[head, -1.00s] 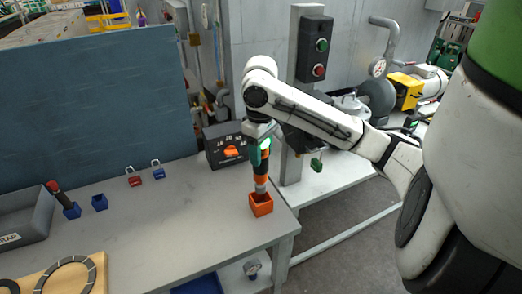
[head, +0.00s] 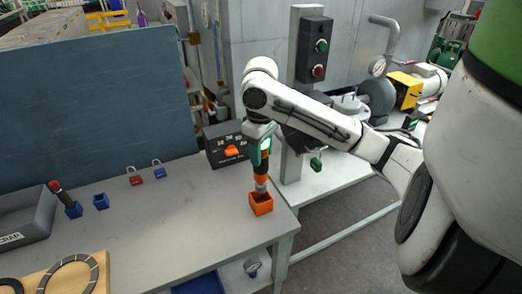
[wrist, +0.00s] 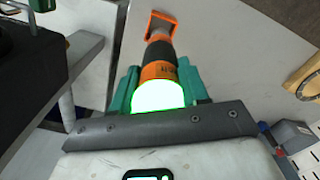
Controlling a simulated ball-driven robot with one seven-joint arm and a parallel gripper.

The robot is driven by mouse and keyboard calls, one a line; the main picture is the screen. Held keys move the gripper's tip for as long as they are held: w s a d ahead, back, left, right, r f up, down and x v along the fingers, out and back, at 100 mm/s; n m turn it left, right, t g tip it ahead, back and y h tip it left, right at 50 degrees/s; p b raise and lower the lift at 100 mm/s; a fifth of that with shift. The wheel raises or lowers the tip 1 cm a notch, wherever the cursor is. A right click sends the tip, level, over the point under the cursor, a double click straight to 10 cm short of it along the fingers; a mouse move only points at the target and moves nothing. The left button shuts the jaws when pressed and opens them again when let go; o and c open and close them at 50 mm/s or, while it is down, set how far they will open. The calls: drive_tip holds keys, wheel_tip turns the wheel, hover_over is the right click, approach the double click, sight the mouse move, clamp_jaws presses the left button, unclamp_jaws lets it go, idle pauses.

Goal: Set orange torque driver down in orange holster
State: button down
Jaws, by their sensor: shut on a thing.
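The orange torque driver (head: 262,170) has a dark grip, an orange band and a grey lower end. It stands nearly upright with its lower end at the mouth of the orange holster (head: 261,205), a small open box near the table's right corner. My gripper (head: 262,147) is shut on the driver's upper part, from above. How deep the tip sits inside the holster is hidden.
A dark switch box (head: 224,150) with an orange knob stands close behind the driver. Blue holders (head: 101,202), one with a red-topped tool, padlocks (head: 135,178) and a grey scrap bin (head: 28,218) are at the left. The table's middle (head: 180,215) is clear.

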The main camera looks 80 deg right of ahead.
sight(261, 174)
drive_tip(key=shift+f, duration=0.1)
drive_tip(key=shift+f+b, duration=1.75)
drive_tip(key=shift+f, duration=1)
drive_tip(key=shift+f+b, duration=0.8)
drive_tip(key=shift+f, duration=0.65)
drive_tip(key=shift+c, duration=2.4)
unclamp_jaws()
